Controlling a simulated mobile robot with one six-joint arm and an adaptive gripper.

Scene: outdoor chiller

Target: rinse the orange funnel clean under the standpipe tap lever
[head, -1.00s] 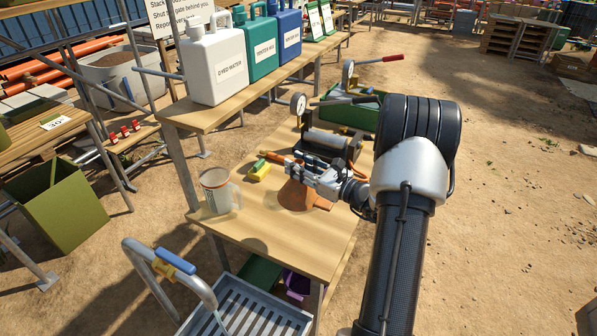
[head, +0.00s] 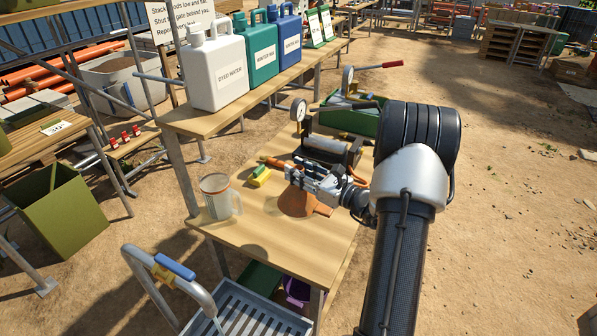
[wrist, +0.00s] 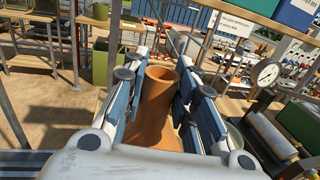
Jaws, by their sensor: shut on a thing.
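The orange funnel (head: 297,204) stands on the wooden table, its wide cone down. In the wrist view its tube (wrist: 160,92) points up between the finger pads. My gripper (head: 296,175) is shut on the tube, and its fingers hide that part of the funnel in the head view. The funnel appears to rest on the tabletop. Any dirt on it is too small to make out. The standpipe (head: 140,260) is a curved grey pipe at the lower left, apart from the funnel. Its blue tap lever (head: 174,266) sits on a yellow fitting.
A yellow-green sponge (head: 260,174) and a roller with a gauge (head: 298,110) lie behind. A slatted grate (head: 240,312) is below the standpipe. Jugs (head: 216,72) line the shelf above.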

